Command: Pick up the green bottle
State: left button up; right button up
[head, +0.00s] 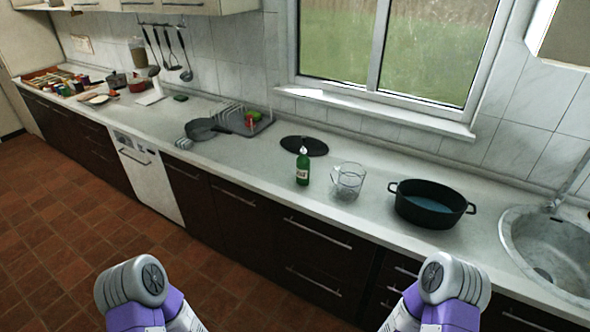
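A small green bottle (302,172) with a pale label and a light top stands upright on the pale countertop (265,182), near its front edge. A clear glass jug (347,182) stands just to its right, with a small gap between them. A dark round flat mat or plate (304,146) lies behind the bottle, and the bottle's neck overlaps it in the view. Only grey and purple links of my two arms show at the bottom of the head view, below the counter. Neither gripper can be seen.
A black pot (430,204) with blue inside stands right of the jug, then a round sink (552,250). A dark pan (205,129) and a grey dish rack (245,122) are to the left. The counter between pan and bottle is clear. A window is behind.

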aim_at(304, 163)
jog(key=z, duration=0.25)
jog(key=i, duration=0.8)
jog(key=z, duration=0.65)
